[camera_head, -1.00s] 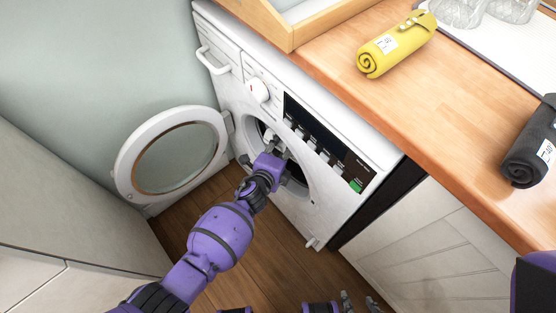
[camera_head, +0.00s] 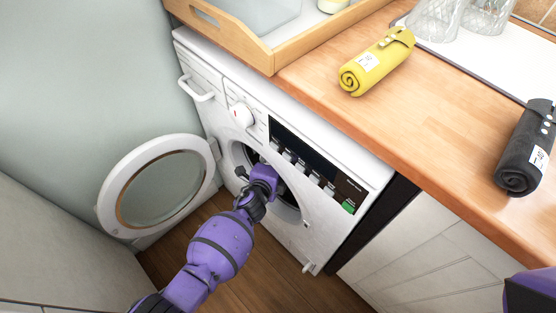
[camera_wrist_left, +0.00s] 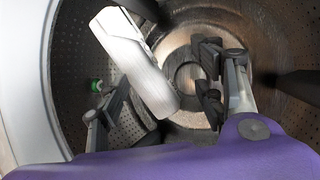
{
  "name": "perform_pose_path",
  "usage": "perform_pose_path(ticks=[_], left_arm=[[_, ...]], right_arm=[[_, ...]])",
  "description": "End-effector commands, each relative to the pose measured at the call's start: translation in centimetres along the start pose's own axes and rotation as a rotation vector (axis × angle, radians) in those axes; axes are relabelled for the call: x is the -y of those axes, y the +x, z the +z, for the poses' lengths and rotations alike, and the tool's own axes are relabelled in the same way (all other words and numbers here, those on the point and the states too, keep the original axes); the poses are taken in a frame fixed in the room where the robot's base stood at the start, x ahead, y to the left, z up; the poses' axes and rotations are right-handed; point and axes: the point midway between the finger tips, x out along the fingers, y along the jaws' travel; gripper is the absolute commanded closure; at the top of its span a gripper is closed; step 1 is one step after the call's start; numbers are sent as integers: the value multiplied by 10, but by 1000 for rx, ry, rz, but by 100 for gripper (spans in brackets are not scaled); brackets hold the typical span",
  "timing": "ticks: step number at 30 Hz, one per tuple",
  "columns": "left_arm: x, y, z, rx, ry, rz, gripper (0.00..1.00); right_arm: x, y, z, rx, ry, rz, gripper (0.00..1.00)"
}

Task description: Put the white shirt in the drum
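The white shirt (camera_wrist_left: 135,62) is a rolled white bundle inside the metal drum (camera_wrist_left: 75,45) in the left wrist view. It lies tilted between the spread fingers of my left gripper (camera_wrist_left: 163,88), with a visible gap to the right finger. My left gripper is open inside the drum. In the head view my left arm reaches through the round opening of the washing machine (camera_head: 322,235), so its fingers and the shirt are hidden there. My right gripper is out of view; only part of my right arm shows at the lower right corner.
The round washer door (camera_head: 110,188) stands open to the left. On the wooden worktop (camera_head: 425,130) lie a yellow rolled shirt (camera_head: 377,62) and a dark grey one (camera_head: 524,160). A wooden tray (camera_head: 272,55) and glasses (camera_head: 436,20) stand at the back.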

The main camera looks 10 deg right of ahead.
Motion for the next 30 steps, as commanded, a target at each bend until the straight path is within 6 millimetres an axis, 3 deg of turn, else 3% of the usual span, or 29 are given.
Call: perform_pose_path(ticks=[14,30], left_arm=[[-1,-11,3,3,2,0,35],[-1,-103,0,-1,0,0,35]], right_arm=[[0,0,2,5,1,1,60],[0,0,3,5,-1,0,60]])
